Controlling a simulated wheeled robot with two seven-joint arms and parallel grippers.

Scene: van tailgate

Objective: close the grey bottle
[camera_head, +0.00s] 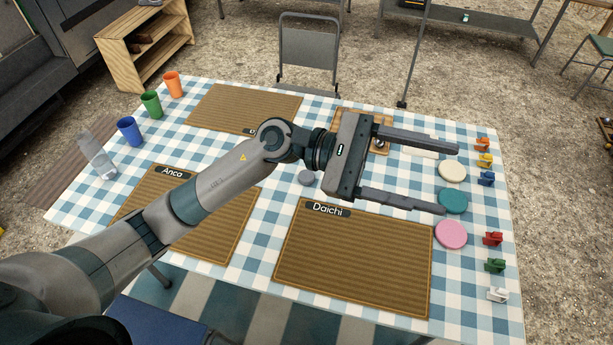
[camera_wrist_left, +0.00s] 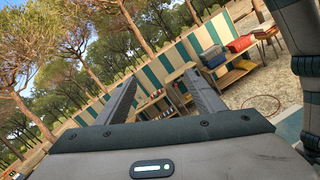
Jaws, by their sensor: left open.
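In the left wrist view the open fingers (camera_wrist_left: 160,100) point at trees and shelves.
Blue (camera_head: 129,130), green (camera_head: 152,104) and orange (camera_head: 172,85) cups line the left side. Brown placemats, one marked Daichi (camera_head: 352,258), cover much of the table. Cream, teal (camera_head: 453,200) and pink discs and several coloured clips (camera_head: 493,238) lie at the right.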

